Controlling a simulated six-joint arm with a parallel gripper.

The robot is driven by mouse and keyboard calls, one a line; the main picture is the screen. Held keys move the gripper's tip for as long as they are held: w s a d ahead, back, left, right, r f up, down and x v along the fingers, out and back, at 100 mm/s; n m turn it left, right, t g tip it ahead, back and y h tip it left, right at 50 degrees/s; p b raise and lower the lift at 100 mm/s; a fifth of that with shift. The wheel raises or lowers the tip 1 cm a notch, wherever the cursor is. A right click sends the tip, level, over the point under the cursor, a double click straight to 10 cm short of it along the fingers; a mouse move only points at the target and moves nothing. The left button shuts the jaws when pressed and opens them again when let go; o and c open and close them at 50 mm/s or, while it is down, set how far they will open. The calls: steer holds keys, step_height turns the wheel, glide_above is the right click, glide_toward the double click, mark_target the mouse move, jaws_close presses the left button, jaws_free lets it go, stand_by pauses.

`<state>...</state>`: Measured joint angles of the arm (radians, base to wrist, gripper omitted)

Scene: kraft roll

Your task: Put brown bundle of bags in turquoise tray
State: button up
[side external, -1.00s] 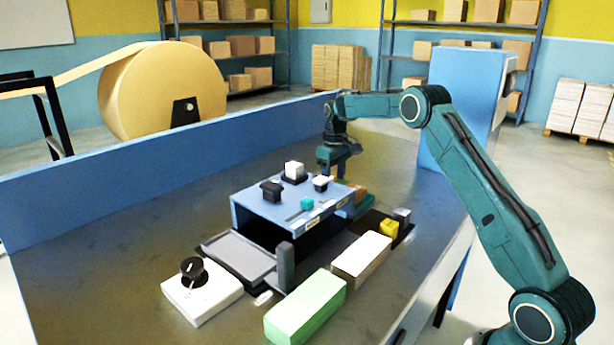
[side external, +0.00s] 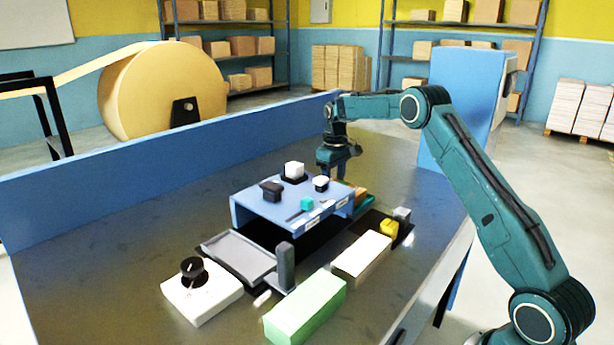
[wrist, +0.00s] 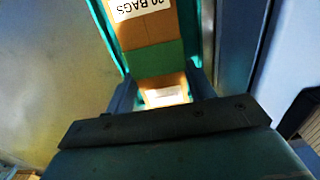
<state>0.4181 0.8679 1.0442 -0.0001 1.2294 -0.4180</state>
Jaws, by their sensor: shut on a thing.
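In the side view my gripper (side external: 340,172) points down behind the blue riser, its fingertips partly hidden. In the wrist view its two fingers (wrist: 163,92) are shut on a brown bundle with a white label (wrist: 165,93), mostly hidden by the gripper. Past it lies a green block or band (wrist: 155,60), then another brown piece (wrist: 145,30) labelled "20 BAGS". Narrow turquoise walls (wrist: 103,35), apparently of the turquoise tray, flank these pieces. I cannot tell whether the held bundle touches the tray floor. In the side view small brown and green pieces (side external: 361,195) show right of the riser.
The blue riser (side external: 285,212) carries several small items. In front stand a grey tray (side external: 238,255), a dark grey post (side external: 285,265), a white box with a black knob (side external: 203,298), a green block (side external: 305,308) and a cream block (side external: 362,258). The table is clear at left.

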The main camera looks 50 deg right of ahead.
steer(key=shift+f, duration=0.45)
stand_by(0.6)
steer(key=o, duration=1.1)
step_height(320, 180, up, 14)
steer(key=shift+f, duration=0.15)
